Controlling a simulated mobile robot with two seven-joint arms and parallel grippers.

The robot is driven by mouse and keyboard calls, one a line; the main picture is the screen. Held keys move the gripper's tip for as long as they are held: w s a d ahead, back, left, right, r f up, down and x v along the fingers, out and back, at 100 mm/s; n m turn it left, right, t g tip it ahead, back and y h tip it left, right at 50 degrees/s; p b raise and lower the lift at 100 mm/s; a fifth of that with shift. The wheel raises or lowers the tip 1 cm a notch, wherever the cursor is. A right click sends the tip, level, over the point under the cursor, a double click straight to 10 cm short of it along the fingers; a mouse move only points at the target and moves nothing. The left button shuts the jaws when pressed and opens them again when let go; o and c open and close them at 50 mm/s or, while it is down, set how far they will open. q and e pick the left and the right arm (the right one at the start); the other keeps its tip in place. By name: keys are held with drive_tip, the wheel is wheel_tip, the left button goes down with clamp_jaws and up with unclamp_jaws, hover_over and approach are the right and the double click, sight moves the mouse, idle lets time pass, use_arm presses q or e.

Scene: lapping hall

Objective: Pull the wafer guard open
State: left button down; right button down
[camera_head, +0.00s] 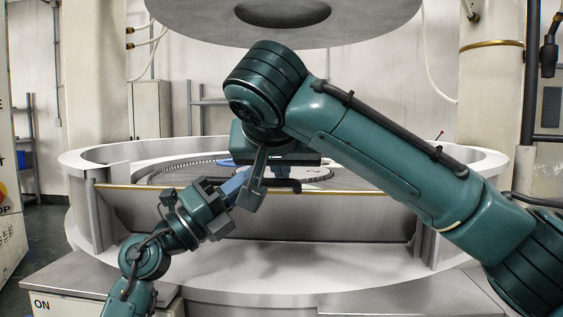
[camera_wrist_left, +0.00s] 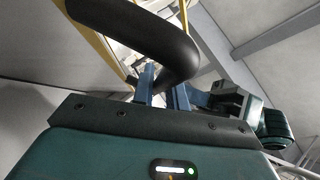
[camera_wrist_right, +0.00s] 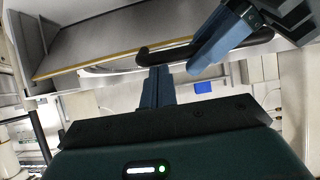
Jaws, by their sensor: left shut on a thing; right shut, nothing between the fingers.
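The wafer guard (camera_head: 330,212) is a wide grey panel with a yellow top edge across the front of the round machine. It also shows in the right wrist view (camera_wrist_right: 100,45). Its black handle (camera_head: 290,186) shows large and curved in the left wrist view (camera_wrist_left: 130,30) and as a bar in the right wrist view (camera_wrist_right: 185,51). My left gripper (camera_head: 240,182) reaches up from the lower left, its blue fingers shut on the handle. My right gripper (camera_head: 284,178) points down above the handle, partly hidden by its own hand. Its fingers (camera_wrist_right: 158,72) are shut and empty, close to the handle.
The round white basin (camera_head: 120,155) holds a toothed lapping plate (camera_head: 340,180) behind the guard. A big grey disc (camera_head: 350,20) hangs overhead. My right arm crosses the view from the right. Cream columns (camera_head: 490,95) stand behind the machine.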

use_arm(q)
drive_tip(key=shift+a+r, duration=0.1)
drive_tip(key=shift+r, duration=0.05)
use_arm(e)
drive_tip(key=shift+s+f, duration=0.1)
drive_tip(key=shift+f, duration=0.2)
use_arm(q)
drive_tip(key=c, duration=1.4)
unclamp_jaws()
